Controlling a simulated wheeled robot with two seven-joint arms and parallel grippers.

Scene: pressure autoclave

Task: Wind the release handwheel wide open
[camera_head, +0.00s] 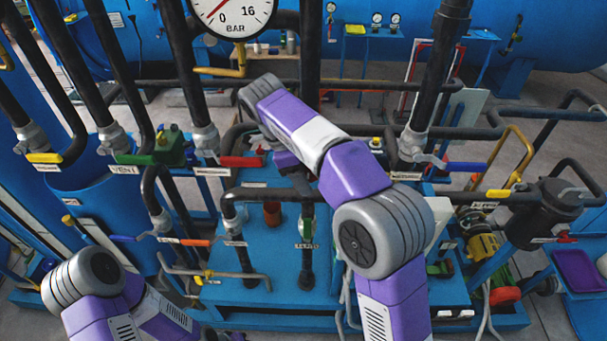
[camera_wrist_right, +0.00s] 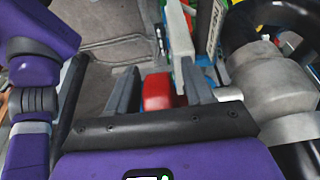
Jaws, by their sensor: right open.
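My right gripper (camera_wrist_right: 160,88) is open in the right wrist view. Its two grey fingers stand either side of a red part (camera_wrist_right: 158,90); I cannot tell whether they touch it. In the head view my right arm reaches up to the pipework, and its wrist mostly hides the gripper. A red lever handle (camera_head: 242,161) lies just by it, on a valve with a white label. I cannot pick out the release handwheel for certain. My left gripper is out of view.
A pressure gauge (camera_head: 235,14) stands above the pipes. Dark vertical pipes crowd around my right arm. A pale pipe fitting (camera_wrist_right: 268,80) is close to the right finger. Yellow (camera_head: 44,158) and blue (camera_head: 468,167) lever handles stick out at the sides.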

